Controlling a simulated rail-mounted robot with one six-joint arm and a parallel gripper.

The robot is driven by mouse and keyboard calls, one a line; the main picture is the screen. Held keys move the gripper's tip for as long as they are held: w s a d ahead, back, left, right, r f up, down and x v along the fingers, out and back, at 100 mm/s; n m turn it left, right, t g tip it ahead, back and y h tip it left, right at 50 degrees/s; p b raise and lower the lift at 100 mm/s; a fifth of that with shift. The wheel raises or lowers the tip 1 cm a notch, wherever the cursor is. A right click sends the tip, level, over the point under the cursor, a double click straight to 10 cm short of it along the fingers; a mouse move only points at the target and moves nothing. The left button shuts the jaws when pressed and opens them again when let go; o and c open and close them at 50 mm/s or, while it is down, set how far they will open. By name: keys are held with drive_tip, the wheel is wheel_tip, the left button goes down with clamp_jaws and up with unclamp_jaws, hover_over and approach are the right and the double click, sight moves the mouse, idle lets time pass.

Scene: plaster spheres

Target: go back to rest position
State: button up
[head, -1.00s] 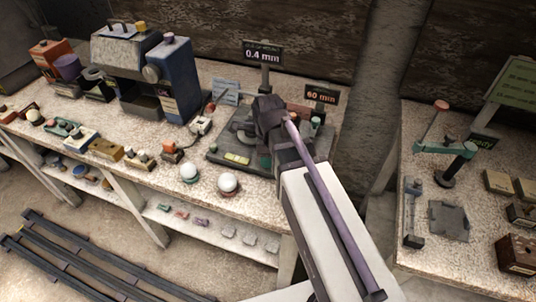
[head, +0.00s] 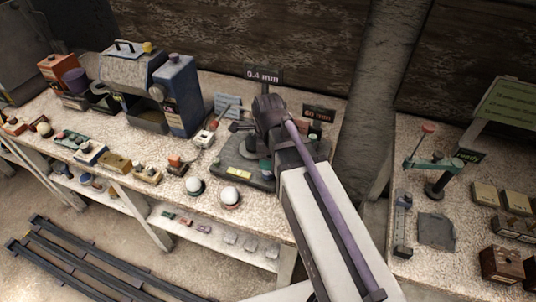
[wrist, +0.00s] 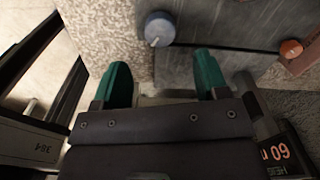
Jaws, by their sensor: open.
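My gripper shows in the wrist view (wrist: 163,80) with its two green fingertips apart and nothing visible between them. They are over a dark grey plate (wrist: 235,62) with a blue knob (wrist: 159,28) near the left fingertip. In the head view my arm reaches over the bench (head: 262,222) to a dark grey device (head: 238,172); the gripper is largely hidden by the arm there. Two white plaster spheres (head: 195,186) (head: 231,196) sit on small round stands near the bench's front edge, left of the arm.
A blue machine (head: 178,95) and a grey one (head: 132,78) stand at the back left. Signs (head: 263,75) (head: 319,113) stand behind the device. Small blocks line the front edge. A second bench (head: 460,262) is at right, across a gap. Dark rails (head: 90,262) lie on the floor.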

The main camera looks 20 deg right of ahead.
wheel_tip(320, 180, up, 4)
drive_tip(key=shift+f+p, duration=0.25)
drive_tip(key=shift+p, duration=0.6)
drive_tip(key=s+n, duration=0.3)
drive_tip(key=n, duration=0.8)
drive_tip(key=s+n, duration=0.3)
drive_tip(key=n, duration=0.8)
drive_tip(key=shift+s, duration=0.3)
drive_tip(key=shift+c, duration=0.2)
